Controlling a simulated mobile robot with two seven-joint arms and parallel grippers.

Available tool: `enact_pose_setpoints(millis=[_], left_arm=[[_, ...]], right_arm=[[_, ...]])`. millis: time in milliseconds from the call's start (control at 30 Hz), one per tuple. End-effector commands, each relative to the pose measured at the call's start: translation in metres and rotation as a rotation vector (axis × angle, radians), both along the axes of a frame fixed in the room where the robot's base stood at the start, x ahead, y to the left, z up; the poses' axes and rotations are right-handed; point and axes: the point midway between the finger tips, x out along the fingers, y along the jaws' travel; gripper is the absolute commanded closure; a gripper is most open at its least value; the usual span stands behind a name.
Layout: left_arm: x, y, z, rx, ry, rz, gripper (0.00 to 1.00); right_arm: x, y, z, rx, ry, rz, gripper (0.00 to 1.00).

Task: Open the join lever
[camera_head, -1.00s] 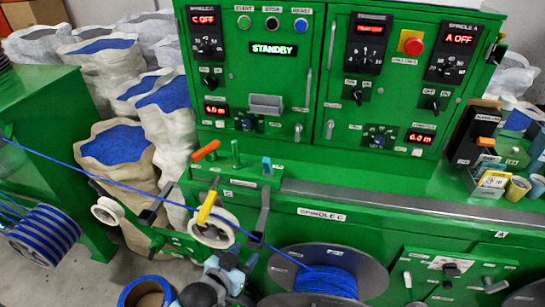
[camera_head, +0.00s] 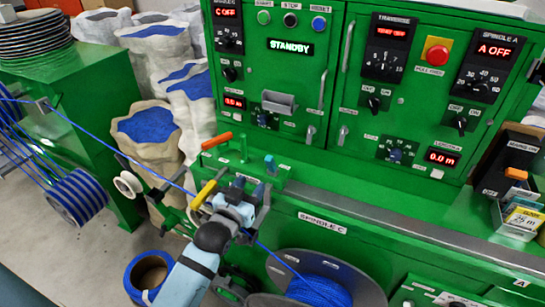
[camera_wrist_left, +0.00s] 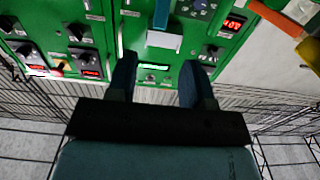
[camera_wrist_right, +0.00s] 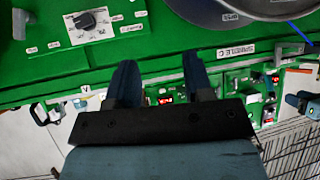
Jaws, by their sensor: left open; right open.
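In the head view, a small green block on the machine's front carries an orange-handled lever (camera_head: 216,141), a yellow-handled lever (camera_head: 203,194) and a short blue piece (camera_head: 270,165). I cannot read which one is the join lever. My left gripper (camera_head: 247,188) is open and empty, just right of the yellow handle and in front of the block. In the left wrist view (camera_wrist_left: 158,78) its fingers point at the machine panel, with the orange handle (camera_wrist_left: 272,16) and yellow handle (camera_wrist_left: 309,52) at upper right. My right gripper (camera_wrist_right: 159,75) is open and empty before the green machine.
A blue cable (camera_head: 110,147) runs from the left past the block to the spindle C reel (camera_head: 330,280). A striped blue spool (camera_head: 76,197), a small white pulley (camera_head: 128,185) and sacks (camera_head: 150,135) stand left. A blue coil (camera_head: 150,272) lies on the floor.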

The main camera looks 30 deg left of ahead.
Motion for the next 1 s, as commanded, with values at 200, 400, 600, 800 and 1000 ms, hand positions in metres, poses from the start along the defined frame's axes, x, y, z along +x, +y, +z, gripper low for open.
enact_pose_setpoints(millis=[200, 400, 600, 800, 1000], left_arm=[[0.043, 0.002, 0.004, 0.0, -0.001, 0.0, 0.53], [0.085, 0.005, 0.002, 0.0, 0.001, -0.001, 0.53], [0.115, 0.006, 0.001, 0.0, 0.0, -0.001, 0.53], [0.126, 0.007, 0.0, 0.0, 0.002, -0.001, 0.53], [0.127, 0.007, 0.0, 0.0, 0.001, -0.001, 0.53]], right_arm=[[-0.001, 0.001, 0.01, 0.003, 0.0, -0.003, 0.53], [-0.001, -0.002, 0.016, -0.002, -0.002, -0.007, 0.53], [-0.001, -0.004, 0.019, -0.005, 0.0, -0.01, 0.53], [-0.001, -0.004, 0.02, -0.005, 0.0, -0.01, 0.53], [-0.001, -0.004, 0.02, -0.005, 0.0, -0.01, 0.53]])
